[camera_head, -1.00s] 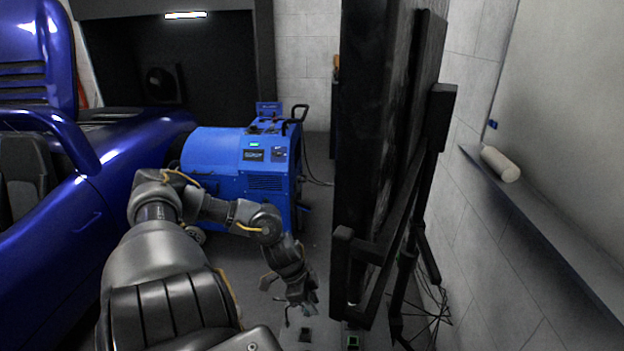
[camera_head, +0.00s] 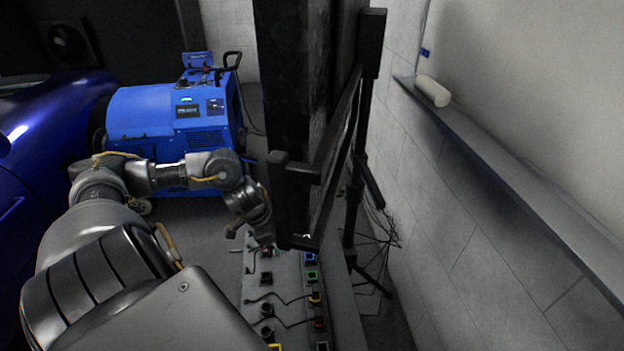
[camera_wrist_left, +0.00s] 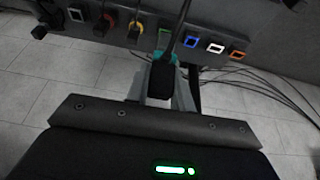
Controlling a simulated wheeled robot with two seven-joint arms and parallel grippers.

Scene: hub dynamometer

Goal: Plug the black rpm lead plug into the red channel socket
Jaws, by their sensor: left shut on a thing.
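My left gripper (camera_wrist_left: 163,95) is shut on a black plug (camera_wrist_left: 163,80), whose dark lead runs up past the socket row. In the head view my left gripper (camera_head: 262,238) is above the far end of the grey panel (camera_head: 286,290); the plug is not clear there. The left wrist view shows an orange-red framed, empty-looking socket (camera_wrist_left: 237,54) at the right end of the row. A darker red socket (camera_wrist_left: 104,20) at left has a black plug at it. I cannot tell which is the red channel. The held plug is apart from both. My right gripper is out of view.
The row also has green (camera_wrist_left: 165,36), blue (camera_wrist_left: 192,40) and white (camera_wrist_left: 215,47) sockets, and a yellow one (camera_wrist_left: 135,26) with a lead. Several leads lie on the panel. A tall dark board (camera_head: 290,120) hides its far end. A blue machine (camera_head: 180,120) stands behind.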

